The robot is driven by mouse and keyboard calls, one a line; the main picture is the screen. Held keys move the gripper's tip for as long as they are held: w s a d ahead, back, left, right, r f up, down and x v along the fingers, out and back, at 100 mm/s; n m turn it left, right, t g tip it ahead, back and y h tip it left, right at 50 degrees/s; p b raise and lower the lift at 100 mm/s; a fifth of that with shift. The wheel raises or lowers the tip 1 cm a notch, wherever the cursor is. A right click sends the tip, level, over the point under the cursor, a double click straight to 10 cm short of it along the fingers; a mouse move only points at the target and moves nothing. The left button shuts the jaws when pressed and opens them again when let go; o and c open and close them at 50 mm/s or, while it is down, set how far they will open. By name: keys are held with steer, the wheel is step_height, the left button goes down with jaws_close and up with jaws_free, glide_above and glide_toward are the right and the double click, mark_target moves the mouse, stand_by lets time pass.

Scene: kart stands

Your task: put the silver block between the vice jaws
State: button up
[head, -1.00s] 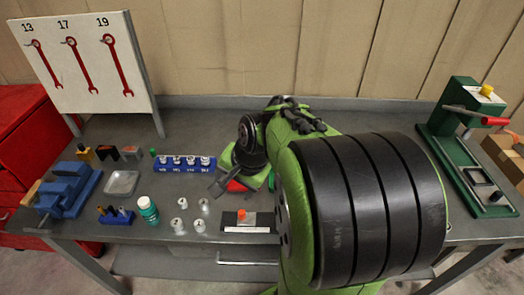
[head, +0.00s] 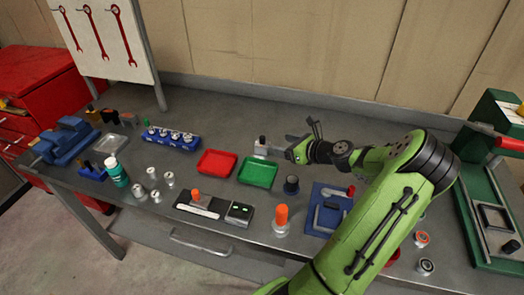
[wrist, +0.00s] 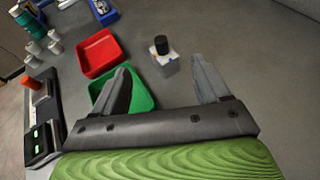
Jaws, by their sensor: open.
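A red tray (head: 217,162) and a green tray (head: 258,173) lie mid-bench. An orange-topped piece (head: 281,220) and a blue fixture (head: 327,213) are near the front.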

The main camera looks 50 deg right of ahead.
mark_target(264, 142)
steer(key=b+x, duration=0.2)
steer(key=x, duration=0.7)
steer(key=shift+f, duration=0.2)
steer(key=shift+r, duration=0.1)
steer(key=shift+s, duration=0.1)
steer(key=shift+c, duration=1)
steer(key=shift+a, duration=0.1)
jaws_close()
